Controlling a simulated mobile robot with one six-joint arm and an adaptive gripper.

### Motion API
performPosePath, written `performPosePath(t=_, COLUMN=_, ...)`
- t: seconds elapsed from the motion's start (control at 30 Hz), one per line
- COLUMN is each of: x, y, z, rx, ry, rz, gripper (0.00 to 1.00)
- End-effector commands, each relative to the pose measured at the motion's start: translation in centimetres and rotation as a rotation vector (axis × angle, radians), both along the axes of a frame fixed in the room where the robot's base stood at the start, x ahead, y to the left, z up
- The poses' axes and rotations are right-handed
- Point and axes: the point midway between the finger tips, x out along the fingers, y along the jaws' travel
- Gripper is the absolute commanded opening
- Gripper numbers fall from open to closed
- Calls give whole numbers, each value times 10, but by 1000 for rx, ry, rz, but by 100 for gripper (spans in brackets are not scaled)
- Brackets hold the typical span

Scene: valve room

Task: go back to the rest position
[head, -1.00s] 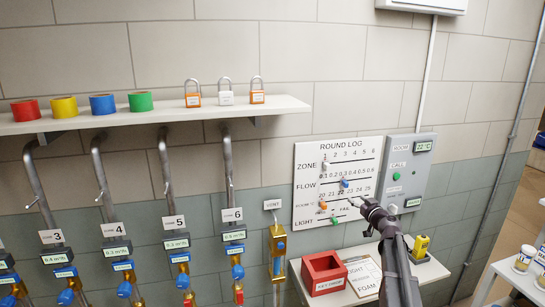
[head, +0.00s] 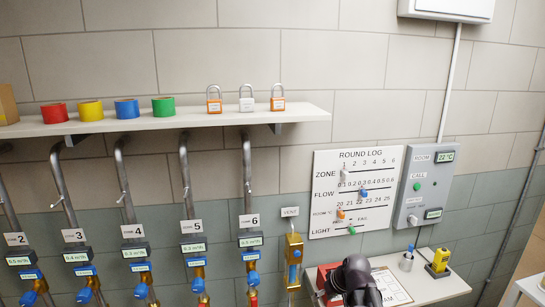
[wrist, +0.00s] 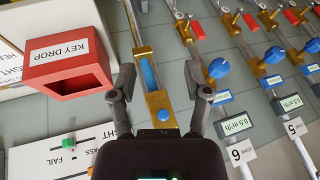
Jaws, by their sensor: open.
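My gripper (wrist: 159,78) is open and empty in the wrist view, its two dark fingers spread apart. The brass-and-blue vent gauge (wrist: 150,75) shows between and beyond the fingers. In the head view my dark arm (head: 358,280) is folded low at the bottom, in front of the small white shelf; the fingertips cannot be made out there. The arm partly hides the red key drop box (head: 324,272), which shows in the wrist view at the left of the fingers. The round log board (head: 378,228) hangs clear of my arm, with its white, blue, orange and green sliders.
A long shelf (head: 230,117) bears colored tape rolls and three padlocks. Numbered pipes with blue valves (head: 198,286) line the wall at left. The grey room panel (head: 422,188) is right of the board. The small shelf (head: 425,287) bears a cup and a yellow device (head: 441,258).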

Motion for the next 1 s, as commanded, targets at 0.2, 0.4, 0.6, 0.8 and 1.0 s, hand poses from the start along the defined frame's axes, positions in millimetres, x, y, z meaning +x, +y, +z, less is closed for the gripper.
performPosePath(t=0.2, x=-70, y=-3, z=-17, rx=-188, ry=231, rz=-129, gripper=63)
performPosePath(t=0.4, x=-101, y=-11, z=-20, rx=-305, ry=328, rz=-227, gripper=63)
performPosePath(t=0.6, x=-107, y=-14, z=-20, rx=-331, ry=348, rz=-253, gripper=63)
performPosePath(t=0.8, x=-106, y=-14, z=-20, rx=-329, ry=346, rz=-251, gripper=63)
performPosePath(t=1.0, x=-106, y=-13, z=-20, rx=-328, ry=345, rz=-251, gripper=63)
